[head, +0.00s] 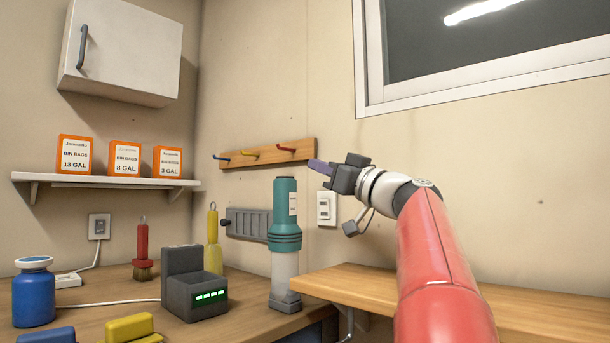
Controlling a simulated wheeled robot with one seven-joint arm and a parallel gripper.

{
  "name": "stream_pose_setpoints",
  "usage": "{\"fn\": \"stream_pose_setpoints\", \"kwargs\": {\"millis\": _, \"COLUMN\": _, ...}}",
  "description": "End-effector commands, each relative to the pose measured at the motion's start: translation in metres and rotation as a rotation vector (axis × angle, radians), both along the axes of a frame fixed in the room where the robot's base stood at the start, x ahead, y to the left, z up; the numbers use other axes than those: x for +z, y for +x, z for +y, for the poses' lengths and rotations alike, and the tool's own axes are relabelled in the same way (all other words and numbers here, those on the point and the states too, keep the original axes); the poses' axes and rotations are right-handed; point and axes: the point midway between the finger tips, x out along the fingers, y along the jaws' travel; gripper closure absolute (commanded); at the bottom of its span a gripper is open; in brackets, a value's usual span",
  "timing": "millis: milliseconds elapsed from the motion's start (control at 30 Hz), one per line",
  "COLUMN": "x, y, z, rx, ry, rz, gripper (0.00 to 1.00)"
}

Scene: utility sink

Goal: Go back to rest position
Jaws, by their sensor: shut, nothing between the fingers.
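My gripper (321,167) is at the end of my raised red arm, in the middle right of the head view. Its fingers are shut and hold nothing. They point left, in front of or near the right end of a wooden rail (268,152) with coloured pegs on the wall. A teal and grey flashlight-like object (285,215) stands upright on the counter, below and to the left of the gripper and apart from it. I cannot tell how far the fingertips are from the rail.
The left counter (110,290) holds a blue jar (34,292), a dark grey device (193,285), a brush (142,248) and a yellow-handled tool (213,238). A shelf (100,182) carries three orange boxes. The raised wooden worktop (350,283) at right looks clear.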

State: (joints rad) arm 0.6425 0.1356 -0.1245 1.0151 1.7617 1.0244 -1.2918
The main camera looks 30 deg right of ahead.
Motion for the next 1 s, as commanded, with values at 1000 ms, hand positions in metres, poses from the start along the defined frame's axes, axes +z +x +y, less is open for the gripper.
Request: {"fn": "stream_pose_setpoints", "kwargs": {"millis": 1000, "x": -0.066, "y": -0.009, "z": 0.054, "rx": 0.054, "ry": 0.073, "rz": 0.28, "gripper": 1.0}}
